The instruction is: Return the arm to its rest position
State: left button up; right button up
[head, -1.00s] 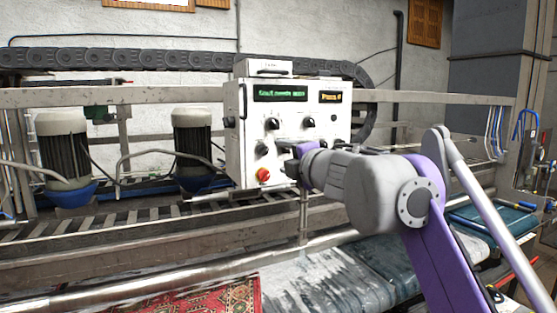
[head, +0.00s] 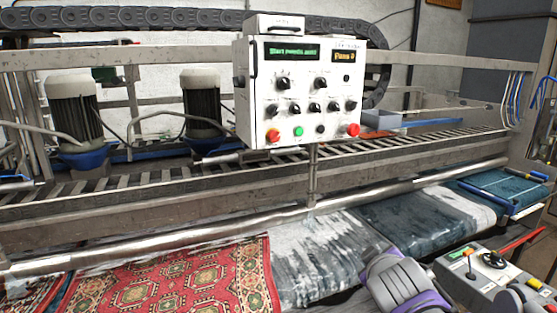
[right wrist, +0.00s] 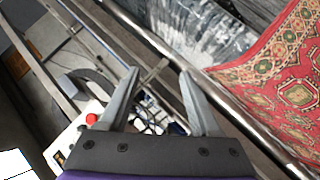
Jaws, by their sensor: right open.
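My right arm shows low in the head view, below the control panel and over the front of the rugs; its fingers are not visible there. In the right wrist view my right gripper (right wrist: 158,92) is open with nothing between its two grey fingers. The white control panel (head: 300,93) stands upright in the head view, with black knobs, red and green buttons and two lit displays. A corner of it with a red button also shows in the right wrist view (right wrist: 80,135). The gripper is apart from the panel. My left gripper is not in view.
A red patterned rug (head: 180,278) and grey-blue rugs (head: 425,215) lie along the front of the machine. A metal roller (head: 160,248) runs behind them. Two motors (head: 75,115) stand at the left. A grey control box with a joystick (head: 490,270) is at the lower right.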

jog(key=s+a+f+m+g+y, duration=0.1)
jog(key=s+f+m+g, duration=0.2)
jog(key=s+f, duration=0.8)
jog(key=s+a+f+m+g+y, duration=0.1)
jog(key=s+f+m+g, duration=0.2)
jog(key=s+f, duration=0.8)
notch_tip(320, 180, down, 6)
jog(key=shift+s+a+r+m+y, duration=0.2)
jog(key=shift+s+m+y, duration=0.15)
jog(key=shift+m, duration=0.15)
jog(key=shift+w+d+r, duration=0.1)
